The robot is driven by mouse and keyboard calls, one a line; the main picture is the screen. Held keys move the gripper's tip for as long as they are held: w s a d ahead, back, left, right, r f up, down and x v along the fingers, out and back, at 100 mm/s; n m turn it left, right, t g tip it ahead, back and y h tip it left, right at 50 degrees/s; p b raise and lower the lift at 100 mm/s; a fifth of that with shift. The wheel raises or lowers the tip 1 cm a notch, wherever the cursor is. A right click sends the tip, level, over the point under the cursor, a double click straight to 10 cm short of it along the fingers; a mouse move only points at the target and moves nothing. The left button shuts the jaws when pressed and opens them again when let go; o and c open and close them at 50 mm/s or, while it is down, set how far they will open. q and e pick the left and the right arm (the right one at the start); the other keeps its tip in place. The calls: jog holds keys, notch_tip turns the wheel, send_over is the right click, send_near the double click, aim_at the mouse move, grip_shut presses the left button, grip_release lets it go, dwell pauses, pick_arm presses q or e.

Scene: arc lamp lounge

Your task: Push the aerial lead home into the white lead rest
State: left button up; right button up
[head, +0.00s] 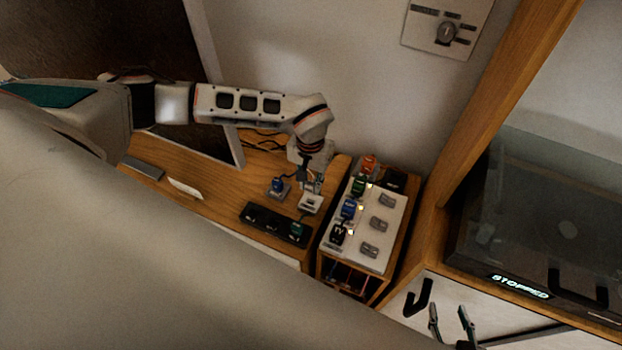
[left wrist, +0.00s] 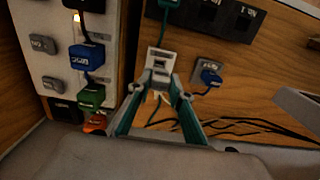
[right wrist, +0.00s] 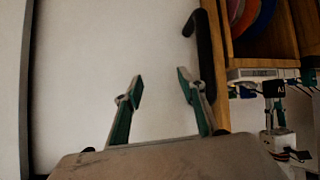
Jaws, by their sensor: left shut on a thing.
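The white lead rest (head: 311,204) stands on the wooden top, between the black strip and the pale socket panel. It also shows in the left wrist view (left wrist: 158,55), with a dark opening in its face. My left gripper (head: 314,185) is directly over the rest. In the left wrist view its fingertips (left wrist: 161,90) are closed on a small pale grey plug, seemingly the aerial lead's, right against the rest. How deep the plug sits cannot be told. My right gripper (right wrist: 159,80) is open and empty, away from the rest near the cabinet; it shows in the head view (head: 449,312).
The pale panel (head: 385,222) beside the rest carries orange, green, blue and black plugs and grey sockets. A black strip (head: 262,224) holds a green plug. A blue plug (left wrist: 211,77) sits in a grey socket nearby. Loose dark cables (left wrist: 240,124) run behind. A black handle (right wrist: 207,50) is near my right gripper.

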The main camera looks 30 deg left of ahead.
aim_at(310, 193)
pick_arm(q)
jog(key=shift+f+b, duration=0.45)
jog(key=shift+f, duration=0.65)
pick_arm(e)
jog(key=shift+s+f, duration=0.3)
jog(key=shift+f, duration=0.6)
pick_arm(q)
jog(key=shift+p, duration=0.45)
pick_arm(e)
jog(key=shift+w+r, duration=0.25)
jog(key=shift+r, duration=0.55)
pick_arm(q)
jog(key=shift+f+b, duration=0.75)
jog(key=shift+f, duration=0.85)
pick_arm(e)
jog(key=shift+s+f, duration=0.15)
jog(key=shift+f, duration=0.4)
jog(key=shift+s+f, duration=0.15)
jog(key=shift+f, duration=0.4)
pick_arm(q)
jog(key=o, duration=1.1)
jog(key=shift+r, duration=0.1)
pick_arm(e)
jog(key=shift+d, duration=0.1)
pick_arm(q)
notch_tip(310, 193, up, 12)
jog(key=shift+f, duration=0.1)
